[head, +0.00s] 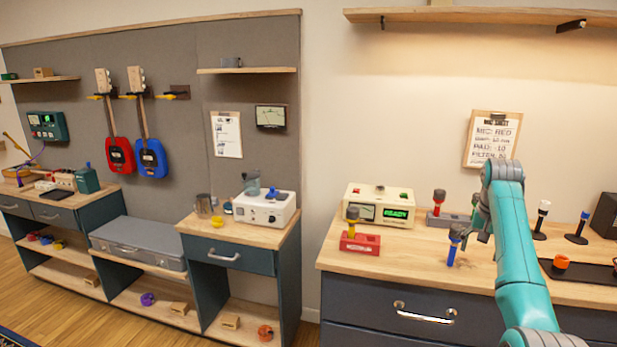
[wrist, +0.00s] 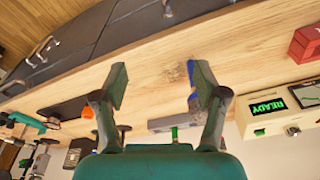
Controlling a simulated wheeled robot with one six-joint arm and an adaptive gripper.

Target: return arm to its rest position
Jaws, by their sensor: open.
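My gripper (head: 474,230) is open at the end of my teal arm, over the right-hand bench. In the wrist view its two fingers (wrist: 158,88) stand apart with bare wood showing between them. A blue microphone (head: 452,254) stands upright on the bench, just left of my gripper in the head view. In the wrist view a strip of blue (wrist: 191,72) shows behind the right finger, mostly hidden by it. I cannot tell whether the finger touches it.
A red block (head: 360,243) holds a yellow-collared microphone. A READY box (head: 379,205) and a red microphone (head: 439,202) stand behind. Black-based microphones (head: 541,220) and a dark tray (head: 590,272) with an orange cup (head: 561,262) are right. A clipboard (head: 491,140) hangs above.

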